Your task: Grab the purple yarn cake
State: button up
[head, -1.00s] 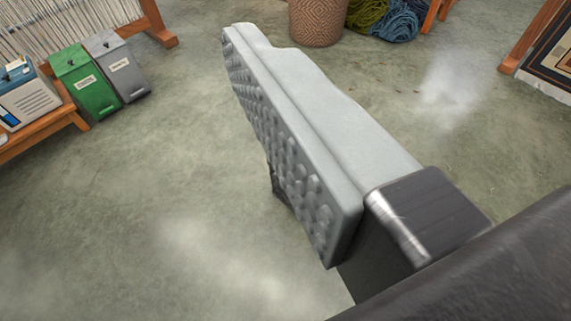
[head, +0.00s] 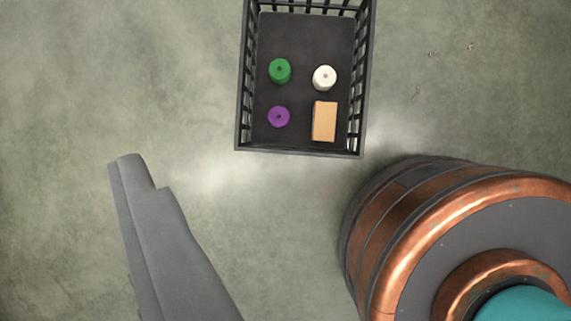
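The purple yarn cake (head: 279,117) is small and round with a dark centre. It sits in the dark slatted crate (head: 240,135), at the near left of its floor. My gripper (head: 150,215) shows at the lower left as one grey finger; its other finger is not visible, so its opening cannot be judged. The finger is outside the crate, apart from it, and left of and below the purple cake in the picture. I see nothing held against it.
A green yarn cake (head: 280,71) lies behind the purple one. A white yarn cake (head: 324,77) is at the right, with a tan block (head: 324,121) in front of it. The crate walls surround all of these. The concrete floor (head: 80,80) left of the crate is clear.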

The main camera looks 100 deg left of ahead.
jog(key=w+d+f+m+g, duration=0.3)
jog(key=f+m, duration=0.1)
jog(key=f, duration=0.8)
jog(key=m+g+y, duration=0.1)
jog(key=m+g, duration=0.5)
jog(key=m, duration=0.3)
send_over(280, 116)
notch_tip(280, 116, down, 35)
jog(key=f, duration=1.1)
jog(key=shift+s, duration=0.2)
jog(key=shift+w+f, duration=0.2)
jog(key=shift+f, duration=2.45)
jog(key=c, duration=1.1)
jog(key=shift+r, duration=0.1)
